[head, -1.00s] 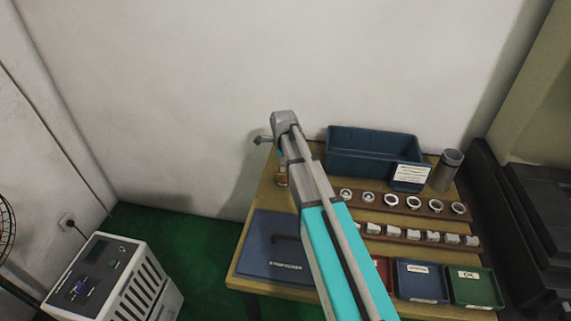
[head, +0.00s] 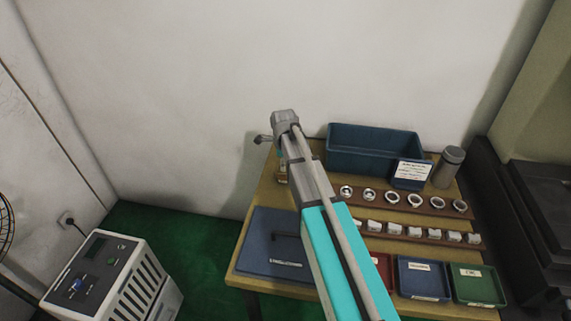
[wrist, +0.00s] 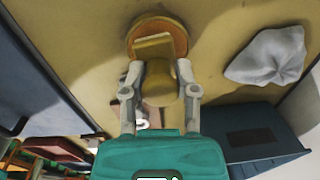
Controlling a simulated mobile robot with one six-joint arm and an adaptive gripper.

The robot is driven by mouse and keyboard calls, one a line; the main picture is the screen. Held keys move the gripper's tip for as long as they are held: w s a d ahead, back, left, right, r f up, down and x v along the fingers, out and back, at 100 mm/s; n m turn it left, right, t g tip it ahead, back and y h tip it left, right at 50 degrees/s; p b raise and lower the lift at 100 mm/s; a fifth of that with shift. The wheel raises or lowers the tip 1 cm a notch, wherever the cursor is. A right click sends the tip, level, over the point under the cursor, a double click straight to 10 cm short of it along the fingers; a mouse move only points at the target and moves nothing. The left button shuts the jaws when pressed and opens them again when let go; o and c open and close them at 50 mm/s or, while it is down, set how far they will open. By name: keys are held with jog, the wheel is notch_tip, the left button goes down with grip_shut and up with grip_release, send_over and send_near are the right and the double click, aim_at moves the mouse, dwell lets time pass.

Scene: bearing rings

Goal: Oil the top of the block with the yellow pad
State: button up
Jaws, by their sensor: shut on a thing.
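In the wrist view my gripper (wrist: 160,78) is shut on a tan-yellow, rounded piece (wrist: 161,91), which I take to be the yellow pad's grip. Just beyond it a flat, pale yellow rectangular piece (wrist: 153,46) lies over a round orange-brown disc (wrist: 143,26) on the table. I cannot tell whether the flat piece belongs to the held pad or touches the disc. In the head view my arm hides most of this spot at the table's back left. I cannot clearly make out the block.
A white crumpled cloth (wrist: 268,56) lies nearby on the wooden table (head: 262,195). A large blue bin (head: 372,150) and grey cylinder (head: 448,167) stand at the back. Brown racks of rings (head: 405,201), a dark blue panel (head: 262,255) and small blue and green trays (head: 477,287) occupy the front.

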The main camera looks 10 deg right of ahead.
jog(key=shift+f+b, duration=0.55)
dwell(2.0)
jog(key=shift+r, duration=0.1)
jog(key=shift+r+p, duration=3.45)
jog(key=shift+p, duration=0.1)
notch_tip(320, 180, up, 6)
jog(key=p, duration=0.6)
jog(key=shift+r, duration=0.25)
